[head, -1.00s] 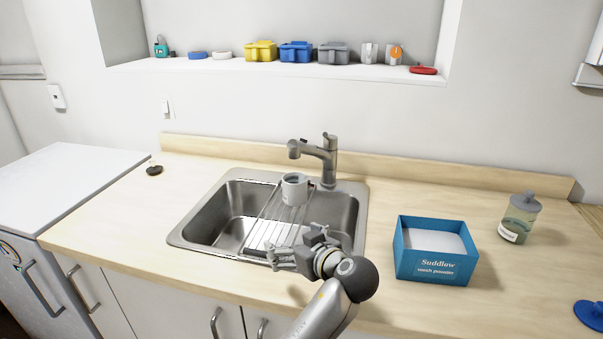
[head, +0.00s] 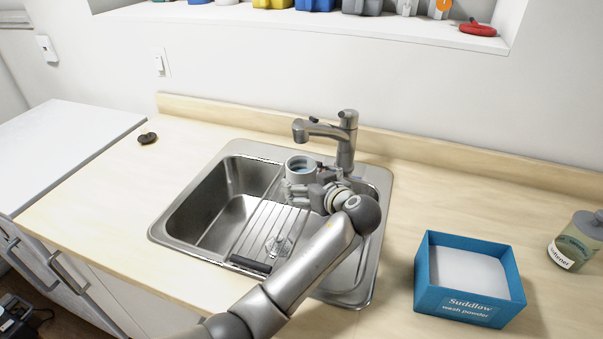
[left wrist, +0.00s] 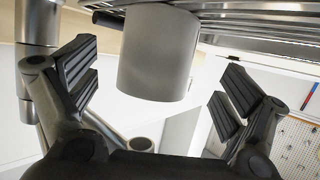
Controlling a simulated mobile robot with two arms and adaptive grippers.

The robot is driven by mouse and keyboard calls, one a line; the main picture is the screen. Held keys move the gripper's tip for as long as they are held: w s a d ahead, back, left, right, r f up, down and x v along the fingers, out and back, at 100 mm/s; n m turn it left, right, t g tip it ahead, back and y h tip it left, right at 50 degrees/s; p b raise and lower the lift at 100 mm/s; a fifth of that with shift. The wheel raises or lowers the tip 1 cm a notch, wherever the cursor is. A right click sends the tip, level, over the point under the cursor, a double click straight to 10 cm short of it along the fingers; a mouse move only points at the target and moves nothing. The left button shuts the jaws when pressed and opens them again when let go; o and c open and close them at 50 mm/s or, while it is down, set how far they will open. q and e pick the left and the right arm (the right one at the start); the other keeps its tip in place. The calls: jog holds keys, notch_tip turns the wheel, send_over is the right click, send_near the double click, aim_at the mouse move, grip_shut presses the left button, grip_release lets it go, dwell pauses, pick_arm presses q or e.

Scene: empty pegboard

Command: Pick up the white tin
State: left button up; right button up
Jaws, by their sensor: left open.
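The white tin (head: 299,169) is a short open-topped cylinder. It stands upright on the wire rack (head: 252,236) that lies across the sink. In the left wrist view the tin (left wrist: 158,52) appears upside down, between the spread fingers, with a gap on each side. My left gripper (head: 299,187) is open at the near side of the tin, and its fingers and wrist hide the lower part of it in the head view. In the wrist view the gripper (left wrist: 160,80) holds nothing. My right gripper is not in view.
The faucet (head: 344,140) rises just behind and right of the tin. A blue wash powder box (head: 440,285) and a lidded jar (head: 575,245) stand on the counter at right. A small dark object (head: 147,138) lies at left. The left counter is mostly clear.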

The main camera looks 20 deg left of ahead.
pick_arm(q)
jog(key=shift+w+a+f, duration=0.25)
jog(key=shift+w+a, duration=0.15)
jog(key=shift+w, duration=0.15)
jog(key=p+x, duration=0.2)
jog(key=x, duration=0.2)
jog(key=shift+f, duration=0.15)
jog(key=shift+w+a+f, duration=0.1)
jog(key=shift+w+f, duration=0.1)
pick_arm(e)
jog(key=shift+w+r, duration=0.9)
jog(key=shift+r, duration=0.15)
pick_arm(q)
jog(key=c, duration=0.5)
jog(key=shift+r, duration=0.1)
jog(key=c, duration=0.9)
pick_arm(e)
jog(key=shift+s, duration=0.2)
